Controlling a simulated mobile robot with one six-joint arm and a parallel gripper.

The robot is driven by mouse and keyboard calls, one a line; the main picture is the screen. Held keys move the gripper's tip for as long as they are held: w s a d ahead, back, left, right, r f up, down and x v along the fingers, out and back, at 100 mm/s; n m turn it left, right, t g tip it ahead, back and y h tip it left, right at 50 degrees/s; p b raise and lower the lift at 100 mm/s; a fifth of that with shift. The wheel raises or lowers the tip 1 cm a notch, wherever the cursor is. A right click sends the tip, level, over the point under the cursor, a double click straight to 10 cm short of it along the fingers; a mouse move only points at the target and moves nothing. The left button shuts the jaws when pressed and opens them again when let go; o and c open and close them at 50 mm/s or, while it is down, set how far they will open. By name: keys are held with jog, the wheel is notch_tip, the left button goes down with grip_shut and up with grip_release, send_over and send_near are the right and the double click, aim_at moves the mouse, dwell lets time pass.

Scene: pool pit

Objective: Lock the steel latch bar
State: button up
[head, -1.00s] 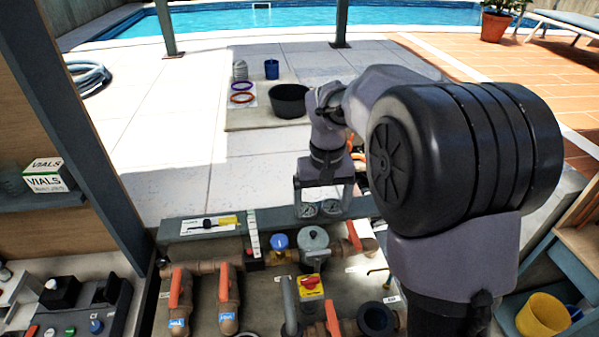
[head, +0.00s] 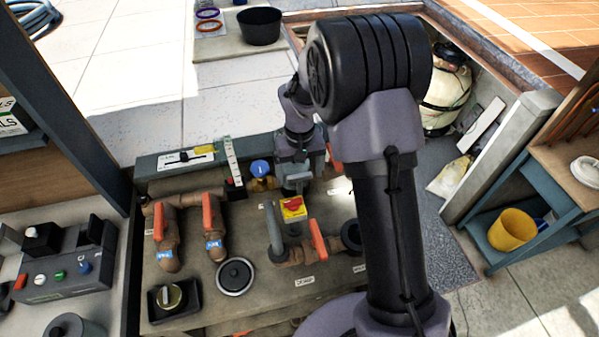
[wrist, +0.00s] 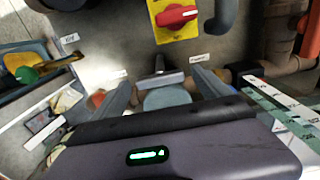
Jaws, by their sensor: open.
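My gripper (wrist: 163,86) is open and points down over the pipework, with one finger on each side of a grey bar. This short grey bar (wrist: 160,79), with a dark stem, looks like the steel latch bar. It lies between the fingers, and I cannot tell whether they touch it. A round grey lid (wrist: 168,99) shows just behind it, partly hidden by my gripper body. In the head view my gripper (head: 298,165) covers the top of the grey pot (head: 296,187), so the bar is hidden there.
A yellow switch plate with a red knob (head: 293,207) sits close in front, also in the wrist view (wrist: 175,17). Grey pipe (head: 274,232) and orange-handled valves (head: 208,215) crowd the left and front. A white scale strip (head: 233,162) stands at the left.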

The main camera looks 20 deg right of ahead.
jog(key=shift+c, duration=0.2)
jog(key=c, duration=1.3)
